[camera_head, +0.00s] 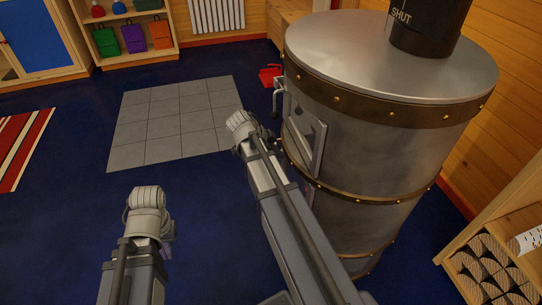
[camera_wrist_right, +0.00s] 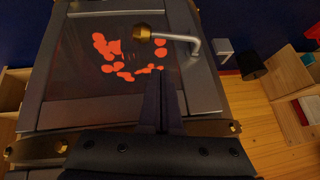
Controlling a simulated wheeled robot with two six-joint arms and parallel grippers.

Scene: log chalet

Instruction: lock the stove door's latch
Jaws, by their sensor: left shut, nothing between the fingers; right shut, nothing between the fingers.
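The stove (camera_head: 365,145) is a grey metal cylinder with brass-coloured bands. Its framed door (camera_head: 318,150) faces left and is partly behind my right arm. In the right wrist view the door glass (camera_wrist_right: 80,80) shows orange embers. The latch handle (camera_wrist_right: 178,37), a bent grey rod with a brass-coloured knob, lies across the upper door. My right gripper (camera_wrist_right: 162,80) is shut and empty, its fingers below the handle in that picture, apparently not touching it. My left gripper (camera_head: 148,200) is shut and away from the stove at lower left; its fingers are mostly hidden.
Grey floor tiles (camera_head: 172,120) lie left of the stove, and a red object (camera_head: 269,75) stands behind it. A log shelf (camera_head: 490,265) is at lower right. A shelf with bags (camera_head: 130,55) stands at the back. The blue floor around my left arm is clear.

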